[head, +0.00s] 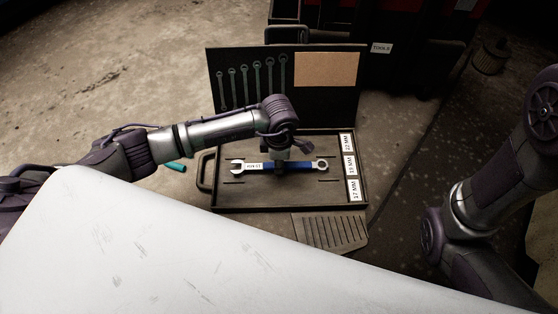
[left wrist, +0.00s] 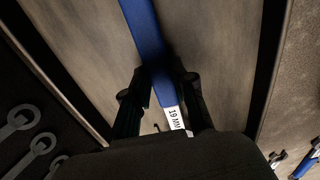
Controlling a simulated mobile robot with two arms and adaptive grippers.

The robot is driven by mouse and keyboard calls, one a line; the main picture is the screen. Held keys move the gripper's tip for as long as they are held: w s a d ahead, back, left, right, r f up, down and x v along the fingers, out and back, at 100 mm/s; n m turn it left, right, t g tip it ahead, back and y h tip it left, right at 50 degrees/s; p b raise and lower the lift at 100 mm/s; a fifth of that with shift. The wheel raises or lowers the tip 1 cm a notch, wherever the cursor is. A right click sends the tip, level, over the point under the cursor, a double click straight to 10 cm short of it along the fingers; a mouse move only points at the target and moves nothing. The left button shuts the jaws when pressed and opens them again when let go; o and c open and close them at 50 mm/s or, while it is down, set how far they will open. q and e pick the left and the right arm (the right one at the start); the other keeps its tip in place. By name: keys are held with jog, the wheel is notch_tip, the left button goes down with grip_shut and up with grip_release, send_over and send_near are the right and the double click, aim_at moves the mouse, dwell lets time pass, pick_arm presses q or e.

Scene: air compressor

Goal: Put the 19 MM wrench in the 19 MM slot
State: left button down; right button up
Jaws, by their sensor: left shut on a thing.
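The 19 MM wrench (head: 306,167) has a blue handle and silver ends. It lies crosswise over the open tool case (head: 240,200), level with the middle row. My left gripper (head: 280,165) points down and is shut on it. In the left wrist view the blue handle (left wrist: 145,30) runs between my fingers, with a white 19 MM tag (left wrist: 175,117) near them. The 19 MM label (head: 350,164) is the middle one on the case's right side, between the 22 MM and 17 MM labels. I cannot tell whether the wrench touches the case floor. My right gripper is out of view.
The case lid (head: 225,110) stands open behind, with several wrench shapes on it. A teal object (head: 175,167) lies on the floor left of the case. Other blue tools (left wrist: 308,160) show at the left wrist view's lower right. A red tool chest (head: 350,20) stands behind.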

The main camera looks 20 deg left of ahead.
pick_arm(q)
jog(key=shift+f+b, duration=0.4)
jog(key=shift+f, duration=0.15)
jog(key=c, duration=0.9)
grip_release()
jog(key=shift+o, duration=0.2)
notch_tip(320, 180, up, 12)
